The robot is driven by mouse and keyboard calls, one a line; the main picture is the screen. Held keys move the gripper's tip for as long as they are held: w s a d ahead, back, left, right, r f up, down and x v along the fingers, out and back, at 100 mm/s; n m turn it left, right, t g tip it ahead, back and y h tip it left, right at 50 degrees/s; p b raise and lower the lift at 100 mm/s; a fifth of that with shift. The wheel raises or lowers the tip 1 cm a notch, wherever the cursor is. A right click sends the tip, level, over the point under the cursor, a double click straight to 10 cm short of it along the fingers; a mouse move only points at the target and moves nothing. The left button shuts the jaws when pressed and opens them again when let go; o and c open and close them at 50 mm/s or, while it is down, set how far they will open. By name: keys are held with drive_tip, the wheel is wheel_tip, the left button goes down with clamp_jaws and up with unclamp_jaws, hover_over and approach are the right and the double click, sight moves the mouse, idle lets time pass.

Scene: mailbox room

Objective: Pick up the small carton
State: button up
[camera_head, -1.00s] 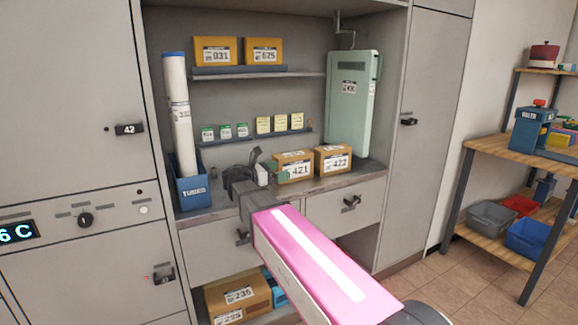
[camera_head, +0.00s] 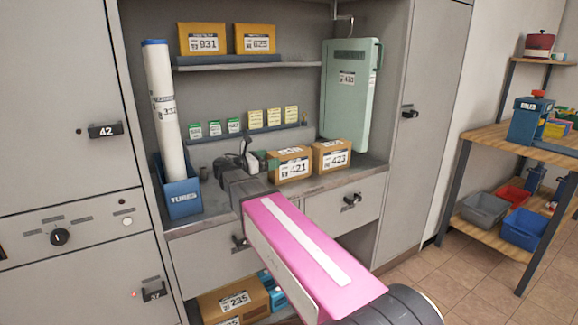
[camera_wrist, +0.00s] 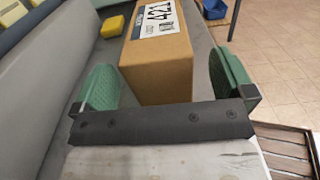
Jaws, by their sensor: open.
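The brown carton labelled 421 (camera_head: 290,168) stands on the counter of the cabinet. It also shows in the wrist view (camera_wrist: 158,62), with its white label on top. My gripper (camera_head: 260,160) is at the carton's left side in the head view. In the wrist view my gripper (camera_wrist: 163,72) is open, with one green pad on each side of the carton's near end. Narrow gaps seem to show between pads and carton. A second carton labelled 422 or 423 (camera_head: 332,156) stands just right of the first. My forearm hides part of the counter.
A blue TUBES bin (camera_head: 182,196) with a white tube stands left on the counter. Small green and yellow boxes line a low ledge (camera_head: 245,133) behind. A pale green case (camera_head: 348,100) stands behind the cartons. A yellow object (camera_wrist: 112,26) lies near the carton.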

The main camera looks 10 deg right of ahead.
sight(279, 156)
drive_tip(key=x, duration=0.5)
drive_tip(key=shift+w+a, duration=0.1)
drive_tip(key=shift+w, duration=0.05)
drive_tip(key=c, duration=1.1)
drive_tip(key=shift+c, duration=0.2)
